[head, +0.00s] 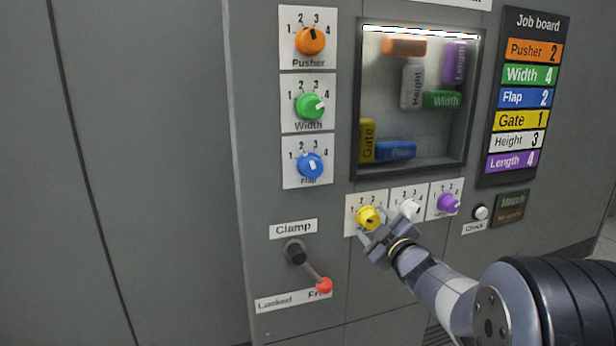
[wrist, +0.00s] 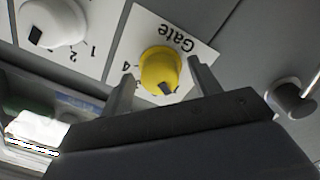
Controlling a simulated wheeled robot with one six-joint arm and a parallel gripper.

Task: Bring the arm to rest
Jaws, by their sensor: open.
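My gripper (head: 374,238) is open in front of the yellow Gate knob (head: 369,216) on the grey cabinet. In the wrist view my gripper's two fingers (wrist: 160,85) stand on either side of the yellow Gate knob (wrist: 161,72), with gaps between them and it. I cannot tell from these views how far the fingertips are from the panel. My arm reaches in from the lower right of the head view.
A clamp lever with a red ball (head: 324,286) sticks out at the lower left. The white Height knob (head: 409,209) and purple Length knob (head: 448,203) are right of Gate. Above are the window (head: 366,110) and job board (head: 524,95). The left panels are bare.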

